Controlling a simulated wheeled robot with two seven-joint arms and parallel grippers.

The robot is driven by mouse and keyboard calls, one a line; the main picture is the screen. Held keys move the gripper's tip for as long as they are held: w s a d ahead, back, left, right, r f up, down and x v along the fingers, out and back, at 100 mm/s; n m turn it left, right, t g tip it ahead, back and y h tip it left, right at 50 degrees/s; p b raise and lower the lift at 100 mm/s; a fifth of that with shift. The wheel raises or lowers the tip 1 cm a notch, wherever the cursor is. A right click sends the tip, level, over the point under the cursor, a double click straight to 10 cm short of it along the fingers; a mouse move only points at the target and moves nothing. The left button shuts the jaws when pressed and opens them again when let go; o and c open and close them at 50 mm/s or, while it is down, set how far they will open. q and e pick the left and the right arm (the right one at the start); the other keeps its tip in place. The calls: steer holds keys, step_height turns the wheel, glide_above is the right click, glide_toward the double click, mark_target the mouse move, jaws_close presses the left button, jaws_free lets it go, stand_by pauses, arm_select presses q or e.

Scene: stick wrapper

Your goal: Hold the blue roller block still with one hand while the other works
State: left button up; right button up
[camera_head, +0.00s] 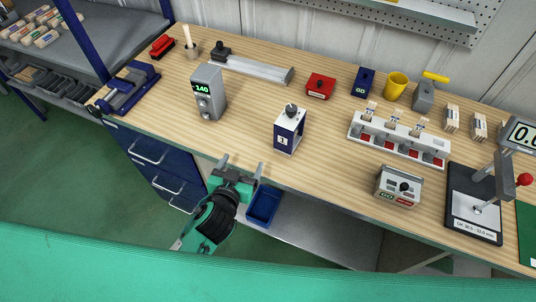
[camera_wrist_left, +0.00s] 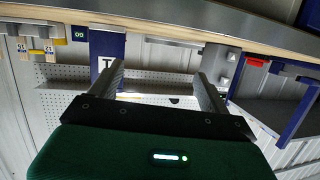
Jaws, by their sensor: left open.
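The likely blue roller block is an upright blue block with a white label and a grey knob on top (camera_head: 290,131), standing near the middle of the bench. It also shows in the left wrist view as a blue block with a white label (camera_wrist_left: 106,48), upside down and partly behind one finger. My left gripper (camera_head: 242,164) is open and empty, off the bench's front edge, to the left of and nearer than the block, not touching it. Its two fingers also show spread in the left wrist view (camera_wrist_left: 157,75). My right gripper is not in view.
A grey box reading 140 (camera_head: 209,92) stands left of the block. A blue clamp-like device (camera_head: 127,88) sits at the left end. A white rack (camera_head: 399,143), a grey control box (camera_head: 398,187) and a lever press (camera_head: 472,215) stand to the right. The wood around the block is clear.

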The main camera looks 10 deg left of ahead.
mark_target(290, 117)
arm_select(q)
steer(key=d+r+m+t+h, duration=0.2)
steer(key=d+r+h, duration=0.3)
steer(key=d+r, duration=0.15)
steer(key=p+x, duration=0.4)
steer(key=x, duration=0.8)
steer(key=shift+w+d+f, duration=0.1)
steer(key=shift+w+d, duration=0.05)
steer(key=shift+w, duration=0.15)
steer(key=shift+w+d+f+p, duration=0.1)
steer(key=shift+w+d+p, duration=0.2)
steer(key=shift+w, duration=0.35)
steer(key=c, duration=1.6)
steer(key=shift+c, duration=0.2)
